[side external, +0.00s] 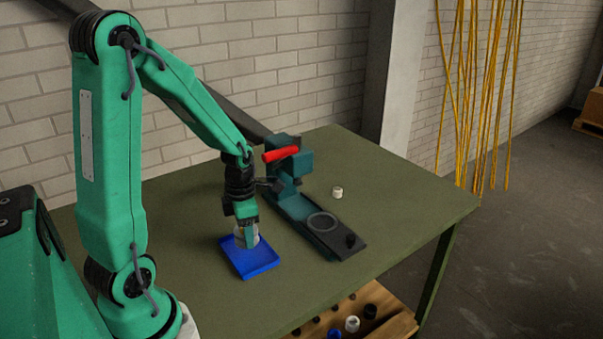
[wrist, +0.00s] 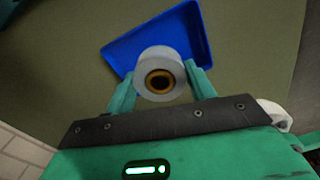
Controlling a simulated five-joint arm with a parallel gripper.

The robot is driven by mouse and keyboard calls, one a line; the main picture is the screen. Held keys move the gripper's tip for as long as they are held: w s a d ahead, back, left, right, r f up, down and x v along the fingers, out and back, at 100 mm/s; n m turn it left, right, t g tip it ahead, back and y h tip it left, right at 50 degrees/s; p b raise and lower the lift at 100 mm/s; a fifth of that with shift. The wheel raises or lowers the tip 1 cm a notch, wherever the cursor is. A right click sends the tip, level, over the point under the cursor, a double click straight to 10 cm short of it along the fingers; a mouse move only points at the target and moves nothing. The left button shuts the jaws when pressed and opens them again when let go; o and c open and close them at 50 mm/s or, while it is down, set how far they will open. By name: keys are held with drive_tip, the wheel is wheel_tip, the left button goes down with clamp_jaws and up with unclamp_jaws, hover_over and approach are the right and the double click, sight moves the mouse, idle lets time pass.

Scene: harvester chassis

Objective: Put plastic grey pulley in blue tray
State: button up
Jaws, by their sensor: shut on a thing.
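The grey pulley (wrist: 145,79) is a pale grey ring with a brass-coloured, dark centre in the wrist view. My gripper (wrist: 160,82) is shut on it, with one green finger on each side. The blue tray (wrist: 122,50) lies behind the pulley in the wrist view. In the side view, my gripper (side external: 246,238) points down over the back part of the blue tray (side external: 262,262), and the pulley is partly hidden between its fingers. I cannot tell whether the pulley touches the tray floor.
A teal fixture with a red handle (side external: 281,154) and a dark base with a ring (side external: 322,222) stands right of the tray. A small white part (side external: 337,192) lies beyond it. A wooden shelf (side external: 395,325) below holds several small parts. The green table's right side (side external: 420,205) is clear.

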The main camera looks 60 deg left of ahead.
drive_tip(key=shift+a+f, duration=0.1)
drive_tip(key=shift+f, duration=0.05)
drive_tip(key=shift+f, duration=1.95)
drive_tip(key=shift+f, duration=0.15)
drive_tip(key=o, duration=0.9)
drive_tip(key=shift+o, duration=0.2)
drive_tip(key=shift+r, duration=6.2)
